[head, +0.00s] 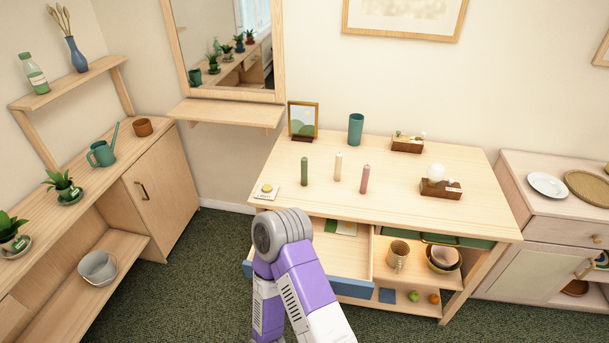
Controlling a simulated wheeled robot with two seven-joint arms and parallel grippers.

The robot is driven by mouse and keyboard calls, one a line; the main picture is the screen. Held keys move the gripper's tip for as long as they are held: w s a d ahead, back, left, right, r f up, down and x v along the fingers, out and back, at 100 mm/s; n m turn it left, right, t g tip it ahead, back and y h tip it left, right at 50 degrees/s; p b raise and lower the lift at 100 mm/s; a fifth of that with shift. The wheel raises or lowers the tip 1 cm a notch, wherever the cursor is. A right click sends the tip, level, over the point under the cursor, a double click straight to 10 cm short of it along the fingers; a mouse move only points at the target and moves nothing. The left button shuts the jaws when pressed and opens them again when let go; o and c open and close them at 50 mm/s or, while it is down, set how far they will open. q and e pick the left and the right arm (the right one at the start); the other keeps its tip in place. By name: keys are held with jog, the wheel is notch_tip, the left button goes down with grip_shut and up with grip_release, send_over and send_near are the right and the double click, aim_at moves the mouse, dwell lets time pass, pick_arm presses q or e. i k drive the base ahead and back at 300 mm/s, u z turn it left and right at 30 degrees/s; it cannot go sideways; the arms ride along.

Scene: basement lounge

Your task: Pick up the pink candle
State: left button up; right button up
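The pink candle (365,180) stands upright on the light wood table (440,205), towards the front middle of its top. A cream candle (338,167) stands just left of and behind it, and a green candle (304,172) stands farther left. All three are apart from each other. A purple and white arm of mine rises at the bottom middle, in front of the table's open drawer. Neither of my grippers shows in the head view, and nothing touches the pink candle.
A green cup (355,129), a framed picture (303,120) and a wooden holder with a white ball (440,184) stand on the table. A small card-like item (266,190) lies at its left front. The open drawer (348,252) juts out below. Carpet lies left of the table.

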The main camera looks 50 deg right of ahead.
aim_at(367, 167)
jog(key=u, duration=0.85)
jog(key=i, duration=1.05)
jog(key=z, duration=2.5)
